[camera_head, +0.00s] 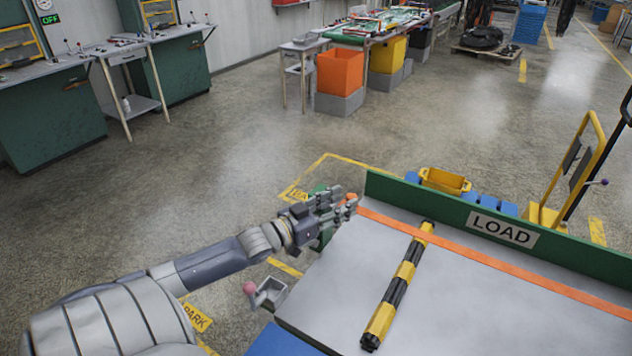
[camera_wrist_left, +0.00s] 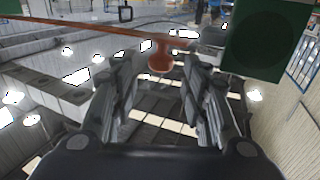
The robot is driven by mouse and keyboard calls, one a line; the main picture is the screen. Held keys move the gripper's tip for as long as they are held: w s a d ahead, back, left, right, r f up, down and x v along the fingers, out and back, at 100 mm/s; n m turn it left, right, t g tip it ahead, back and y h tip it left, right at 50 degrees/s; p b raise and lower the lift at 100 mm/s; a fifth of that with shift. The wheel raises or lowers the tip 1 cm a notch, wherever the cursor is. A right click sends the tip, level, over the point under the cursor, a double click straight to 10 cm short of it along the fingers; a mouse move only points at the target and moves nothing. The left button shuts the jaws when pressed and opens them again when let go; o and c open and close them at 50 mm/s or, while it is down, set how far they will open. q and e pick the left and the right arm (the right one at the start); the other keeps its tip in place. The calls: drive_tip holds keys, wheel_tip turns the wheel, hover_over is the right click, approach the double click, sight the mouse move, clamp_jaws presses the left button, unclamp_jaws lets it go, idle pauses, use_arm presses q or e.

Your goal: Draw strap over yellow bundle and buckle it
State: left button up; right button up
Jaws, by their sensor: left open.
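The yellow-and-black banded bundle (camera_head: 405,270) lies lengthwise on the grey bench top (camera_head: 480,315). The orange strap (camera_head: 520,274) runs across the bench and crosses the bundle near its far end; I cannot tell which is on top there. My left gripper (camera_head: 346,204) is open at the bench's far left corner, with the strap's orange end close to its fingertips. In the left wrist view, the strap (camera_wrist_left: 90,27) comes in from the left, and a round orange-red end piece (camera_wrist_left: 160,61) shows between the open fingers. My right gripper is not in view.
A green board (camera_head: 400,195) with a LOAD sign (camera_head: 502,229) stands along the bench's far edge. A grey bracket (camera_head: 271,293) with a pink-knobbed lever (camera_head: 250,288) sits at the left edge. A yellow bin (camera_head: 445,181) stands behind the board.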

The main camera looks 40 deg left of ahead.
use_arm(q)
drive_tip(key=s+a, duration=0.1)
drive_tip(key=s, duration=0.6)
drive_tip(key=shift+s, duration=0.35)
drive_tip(key=shift+a, duration=0.1)
